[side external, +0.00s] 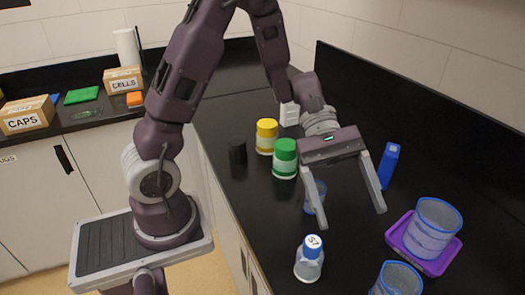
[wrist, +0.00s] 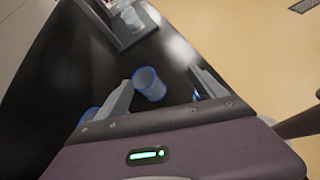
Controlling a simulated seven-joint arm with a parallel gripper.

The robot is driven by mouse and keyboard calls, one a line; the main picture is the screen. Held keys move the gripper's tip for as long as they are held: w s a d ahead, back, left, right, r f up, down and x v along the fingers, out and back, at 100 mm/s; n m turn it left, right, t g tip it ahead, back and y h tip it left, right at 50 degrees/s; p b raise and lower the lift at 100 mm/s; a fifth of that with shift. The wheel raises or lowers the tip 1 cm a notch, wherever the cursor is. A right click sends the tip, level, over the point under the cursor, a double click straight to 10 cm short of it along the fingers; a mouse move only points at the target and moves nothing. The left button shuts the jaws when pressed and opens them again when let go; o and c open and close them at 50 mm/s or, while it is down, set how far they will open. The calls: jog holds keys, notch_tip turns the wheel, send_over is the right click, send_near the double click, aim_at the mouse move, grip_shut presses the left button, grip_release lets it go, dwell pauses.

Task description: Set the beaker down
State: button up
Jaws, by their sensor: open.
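A clear beaker with a blue rim (side external: 432,228) stands upright on a purple tray (side external: 405,245) at the right of the side view. A second blue-rimmed beaker (side external: 397,279) is cut off by the bottom edge. A small blue clear vessel (side external: 312,197) is partly hidden behind my gripper's left finger. My gripper (side external: 351,218) is open and empty above the black counter, left of the tray. In the wrist view a blue-rimmed beaker (wrist: 149,84) shows between the spread fingers of my gripper (wrist: 160,77), not held; I cannot tell which beaker it is.
A blue-capped bottle (side external: 309,259) stands at the front. A blue block (side external: 389,165) stands near the right finger. Bare counter lies around the bottle.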

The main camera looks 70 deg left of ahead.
jog(key=s+a+r+m+t+y, duration=0.3)
jog(key=s+a+r+m+y, duration=0.1)
jog(key=s+a+m+y, duration=0.1)
jog(key=s+a+r+m+t+y, duration=0.4)
jog(key=s+a+m+y, duration=0.2)
jog(key=s+m, duration=0.2)
jog(key=shift+s+a+r+m+y, duration=0.3)
jog(key=shift+s+m+y, duration=0.1)
jog(key=shift+s, duration=0.1)
